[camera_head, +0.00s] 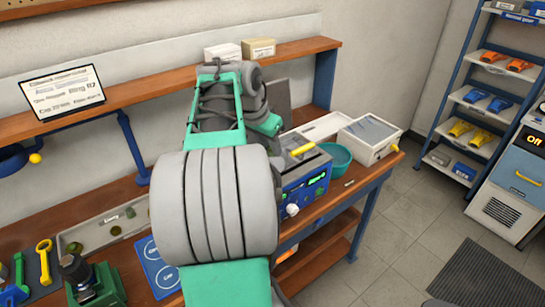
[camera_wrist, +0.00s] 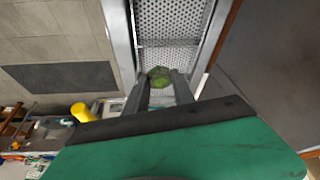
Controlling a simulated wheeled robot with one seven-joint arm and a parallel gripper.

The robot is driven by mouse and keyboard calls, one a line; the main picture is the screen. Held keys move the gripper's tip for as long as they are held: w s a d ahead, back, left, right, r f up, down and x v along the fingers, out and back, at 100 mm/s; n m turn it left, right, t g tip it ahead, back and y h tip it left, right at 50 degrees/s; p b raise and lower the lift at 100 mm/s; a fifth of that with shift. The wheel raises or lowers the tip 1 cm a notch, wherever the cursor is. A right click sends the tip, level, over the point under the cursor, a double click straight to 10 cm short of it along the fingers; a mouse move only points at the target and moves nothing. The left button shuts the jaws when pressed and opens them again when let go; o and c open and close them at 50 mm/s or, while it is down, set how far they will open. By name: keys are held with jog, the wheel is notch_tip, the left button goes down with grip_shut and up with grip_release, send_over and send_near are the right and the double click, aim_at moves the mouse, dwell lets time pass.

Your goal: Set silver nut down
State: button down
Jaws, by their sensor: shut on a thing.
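In the wrist view my gripper (camera_wrist: 161,84) is shut on a small dull-green, hexagon-shaped nut (camera_wrist: 159,75) at its fingertips. Its colour looks green rather than silver. It appears in front of a perforated metal surface (camera_wrist: 176,45); I cannot tell whether they touch. In the head view my own arm covers the middle of the bench, and the gripper and the held nut are hidden behind it. A grey tray (camera_head: 70,236) at the left holds several small green and brownish round pieces. I make out no clearly silver nut.
A blue mat with circles (camera_head: 150,255) lies beside the tray. A blue test device (camera_head: 318,172), a teal bowl (camera_head: 337,158) and a white screen unit (camera_head: 369,137) stand right of my arm. A green fixture (camera_head: 98,287) is at the front left. An upper shelf (camera_head: 150,84) runs behind.

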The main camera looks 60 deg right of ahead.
aim_at(276, 164)
jog(key=d+f, duration=0.3)
jog(key=f, duration=0.1)
jog(key=shift+w+d+p, duration=0.1)
jog(key=shift+w+p, duration=0.15)
jog(key=shift+p, duration=0.15)
notch_tip(276, 164, down, 2)
jog(key=shift+f+p, duration=0.25)
jog(key=shift+p, duration=0.3)
jog(key=shift+f+b, duration=0.3)
jog(key=shift+f, duration=0.1)
jog(key=c, duration=1.1)
grip_release()
jog(key=shift+o, duration=0.2)
